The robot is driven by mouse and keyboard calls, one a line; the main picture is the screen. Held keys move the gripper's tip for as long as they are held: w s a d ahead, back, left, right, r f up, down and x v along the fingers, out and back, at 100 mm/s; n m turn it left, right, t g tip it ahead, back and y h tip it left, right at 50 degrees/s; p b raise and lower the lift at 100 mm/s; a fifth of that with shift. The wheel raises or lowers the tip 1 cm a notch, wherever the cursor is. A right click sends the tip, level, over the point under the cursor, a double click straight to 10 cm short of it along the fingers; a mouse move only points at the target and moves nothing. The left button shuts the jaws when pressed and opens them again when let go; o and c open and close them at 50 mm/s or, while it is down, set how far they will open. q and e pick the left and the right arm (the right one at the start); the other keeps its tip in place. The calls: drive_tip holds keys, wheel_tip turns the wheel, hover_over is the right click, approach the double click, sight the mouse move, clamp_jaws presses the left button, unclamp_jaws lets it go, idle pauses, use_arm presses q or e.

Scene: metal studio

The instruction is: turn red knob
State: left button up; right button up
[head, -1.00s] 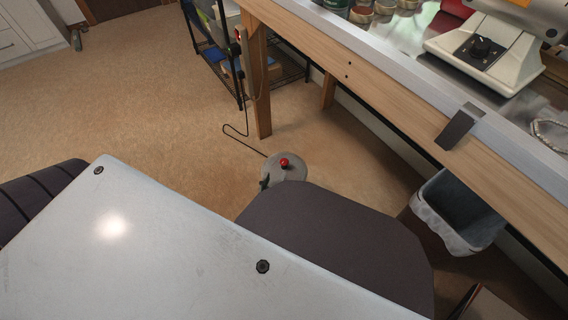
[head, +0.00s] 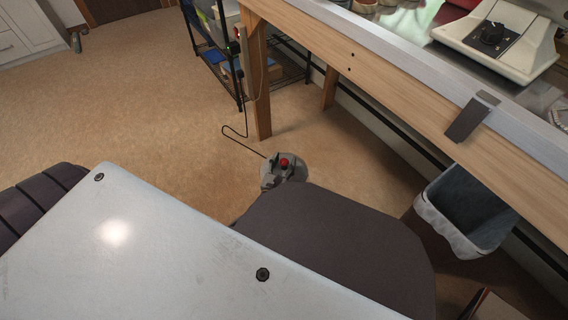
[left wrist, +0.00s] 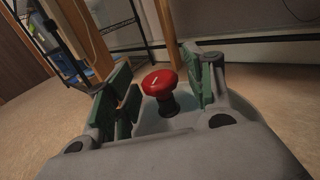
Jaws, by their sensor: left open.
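My left gripper (left wrist: 164,88) is open, with green-padded fingers on the left and right of the knob. No contact with the knob is visible. In the head view my left gripper (head: 282,168) shows only as small grey fingertips by the knob; my own arm hides the rest. My right gripper is out of view.
A wooden workbench (head: 400,95) runs along the right, with a white device (head: 500,38) on top. A lined waste bin (head: 465,215) stands under it. A black wire shelf (head: 290,70) is behind the bench leg (head: 258,90). The floor to the left is open.

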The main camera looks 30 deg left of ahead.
use_arm(q)
drive_tip(key=c, duration=1)
drive_tip(key=shift+c, duration=0.2)
drive_tip(key=shift+a+m+h, duration=0.1)
drive_tip(key=shift+m+h, duration=1)
drive_tip(key=shift+h, duration=0.55)
drive_tip(key=shift+m+h, duration=1.1)
drive_tip(key=shift+h, duration=0.55)
drive_tip(key=shift+w+m+g+h, duration=0.1)
drive_tip(key=shift+m+g+h, duration=1.15)
drive_tip(key=shift+h, duration=0.65)
drive_tip(key=shift+w+m+g+h, duration=0.1)
drive_tip(key=shift+m+g+h, duration=0.85)
drive_tip(key=shift+m+h, duration=0.75)
drive_tip(key=shift+m+g+h, duration=1.05)
drive_tip(key=shift+g+h, duration=0.45)
drive_tip(key=shift+h, duration=0.1)
drive_tip(key=shift+r+m+g+h, duration=0.1)
drive_tip(key=shift+m+g+h, duration=0.8)
drive_tip(key=shift+g, duration=0.5)
drive_tip(key=shift+m, duration=0.3)
drive_tip(key=shift+m+g+h, duration=0.35)
drive_tip(key=shift+m+g, duration=0.75)
drive_tip(key=shift+g, duration=0.7)
drive_tip(key=shift+m+g+h, duration=0.35)
drive_tip(key=shift+m+g, duration=0.75)
drive_tip(key=shift+g, duration=0.7)
